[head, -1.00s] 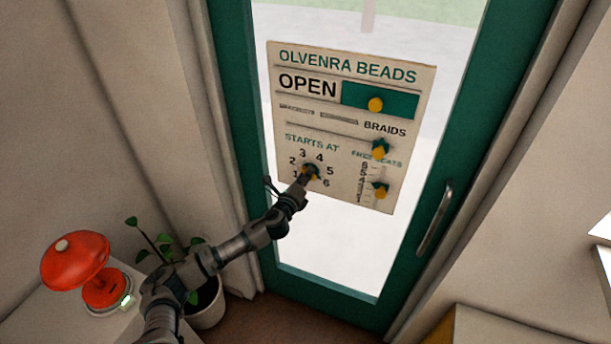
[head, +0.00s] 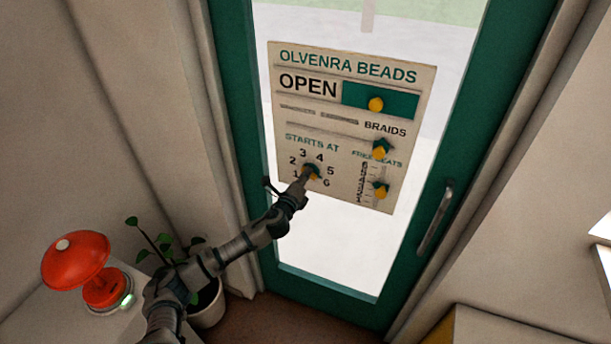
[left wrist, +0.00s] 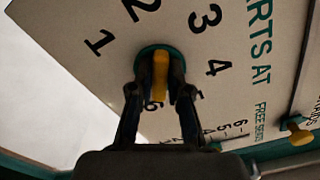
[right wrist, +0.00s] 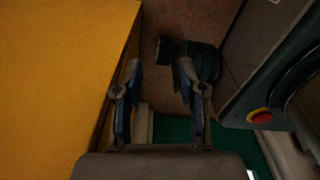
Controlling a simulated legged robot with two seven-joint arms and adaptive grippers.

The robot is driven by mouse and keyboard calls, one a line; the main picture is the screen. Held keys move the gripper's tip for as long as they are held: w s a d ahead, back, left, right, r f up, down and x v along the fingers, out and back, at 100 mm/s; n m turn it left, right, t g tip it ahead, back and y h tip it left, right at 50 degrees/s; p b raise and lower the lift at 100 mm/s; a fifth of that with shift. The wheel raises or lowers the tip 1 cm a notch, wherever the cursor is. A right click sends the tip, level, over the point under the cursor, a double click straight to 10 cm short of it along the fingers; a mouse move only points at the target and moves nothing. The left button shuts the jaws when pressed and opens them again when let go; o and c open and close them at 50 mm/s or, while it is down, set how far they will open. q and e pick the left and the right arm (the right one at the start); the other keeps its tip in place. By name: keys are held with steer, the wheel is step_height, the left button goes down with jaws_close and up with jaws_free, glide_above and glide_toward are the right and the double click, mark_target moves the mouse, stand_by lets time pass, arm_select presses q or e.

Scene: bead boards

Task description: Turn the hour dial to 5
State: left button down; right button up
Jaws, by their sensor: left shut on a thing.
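The hour dial (head: 312,170) is a teal disc with a yellow bar grip, under "STARTS AT" on the cream sign (head: 300,120), ringed by the numbers 1 to 6. My left gripper (head: 305,179) reaches it from the lower left and covers part of it. In the left wrist view, the two fingers (left wrist: 158,80) are shut on the yellow grip (left wrist: 160,72), one on each side, in front of the teal disc (left wrist: 148,49). The grip's lower end lies toward 6 and 5; the exact number it marks is unclear. My right gripper (right wrist: 157,70) is open and empty.
Other yellow knobs sit on the sign: on the OPEN panel (head: 375,104), below BRAIDS (head: 380,150) and on the seats scale (head: 380,188). The sign is on a green-framed glass door with a handle (head: 436,217). A red lamp (head: 76,262) and potted plant (head: 207,303) stand lower left.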

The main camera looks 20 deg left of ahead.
arm_select(q)
steer(key=shift+f+n+p, duration=0.2)
steer(key=shift+n, duration=1.25)
steer(key=shift+f+n+p, duration=0.2)
steer(key=shift+f+n, duration=0.05)
steer(key=shift+n, duration=1.15)
steer(key=shift+f+n+p, duration=0.2)
steer(key=shift+n, duration=1.25)
steer(key=c, duration=1.1)
jaws_free()
steer(key=shift+r, duration=0.1)
steer(key=s, duration=1.2)
steer(key=shift+a, duration=0.1)
